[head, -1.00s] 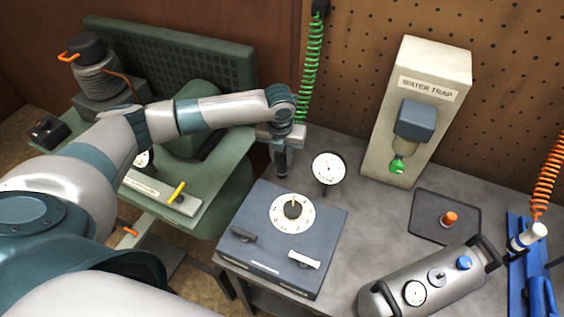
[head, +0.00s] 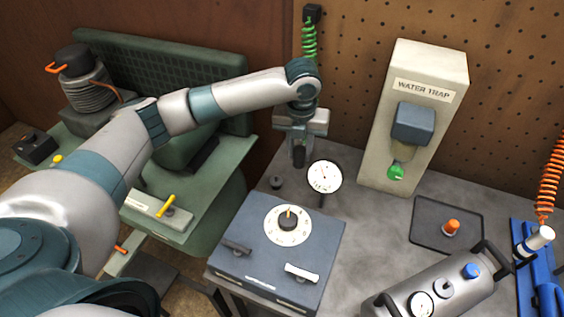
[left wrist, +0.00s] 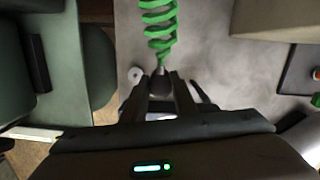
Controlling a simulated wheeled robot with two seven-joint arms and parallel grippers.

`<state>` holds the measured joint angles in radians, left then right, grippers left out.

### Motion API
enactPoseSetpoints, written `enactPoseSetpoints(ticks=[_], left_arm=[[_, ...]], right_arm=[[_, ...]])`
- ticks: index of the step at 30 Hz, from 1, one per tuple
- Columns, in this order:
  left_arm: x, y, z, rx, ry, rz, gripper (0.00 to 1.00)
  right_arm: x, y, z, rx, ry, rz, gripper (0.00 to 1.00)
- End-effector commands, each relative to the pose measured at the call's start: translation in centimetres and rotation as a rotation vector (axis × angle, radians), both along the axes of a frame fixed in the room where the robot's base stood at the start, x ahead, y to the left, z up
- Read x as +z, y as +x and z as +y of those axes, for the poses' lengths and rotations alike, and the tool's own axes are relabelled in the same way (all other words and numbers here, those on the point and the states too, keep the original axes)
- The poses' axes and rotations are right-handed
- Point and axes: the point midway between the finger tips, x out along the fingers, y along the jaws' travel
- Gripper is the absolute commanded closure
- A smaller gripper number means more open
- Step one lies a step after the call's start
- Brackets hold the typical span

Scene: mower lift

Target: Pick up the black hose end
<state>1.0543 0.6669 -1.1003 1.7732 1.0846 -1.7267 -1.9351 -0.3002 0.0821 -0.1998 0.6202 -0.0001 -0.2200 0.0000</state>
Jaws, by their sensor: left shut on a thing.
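The black hose end (left wrist: 160,86) sits between the fingers of my left gripper (left wrist: 164,100) in the left wrist view. The green coiled hose (left wrist: 160,25) runs up from it. In the head view my left gripper (head: 299,158) points down and is raised above the back left of the grey bench. It is shut on the hose end, which its fingers and arm largely hide in that view. The upper part of the green coil (head: 309,40) hangs from a black fitting on the pegboard. My right gripper is not in view.
A round gauge (head: 324,176) and a small dark knob (head: 276,182) are near the gripper. A blue-grey dial box (head: 280,262) stands in front. The water trap stand (head: 381,160) is to the right, then a mat (head: 430,232) and grey tank (head: 440,285).

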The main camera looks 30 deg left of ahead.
Motion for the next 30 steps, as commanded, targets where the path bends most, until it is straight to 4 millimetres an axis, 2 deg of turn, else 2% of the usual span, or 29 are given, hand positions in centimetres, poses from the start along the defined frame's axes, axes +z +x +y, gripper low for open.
enactPoseSetpoints(ticks=[1,4,10,15,30], left_arm=[[0.3,0.4,-1.0,-0.003,-0.001,-0.003,1.0],[1.3,1.0,-2.5,-0.002,-0.001,-0.003,1.0],[2.7,1.7,-4.4,-0.001,-0.001,-0.001,1.0],[3.1,1.8,-4.9,0.0,0.0,0.0,1.0],[3.2,1.8,-4.9,0.0,0.0,0.0,1.0]], right_arm=[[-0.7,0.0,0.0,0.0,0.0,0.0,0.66],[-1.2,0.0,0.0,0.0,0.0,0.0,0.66],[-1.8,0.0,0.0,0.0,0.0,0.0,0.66],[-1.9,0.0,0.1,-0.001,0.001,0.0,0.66],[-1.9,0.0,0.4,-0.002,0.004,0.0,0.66]])
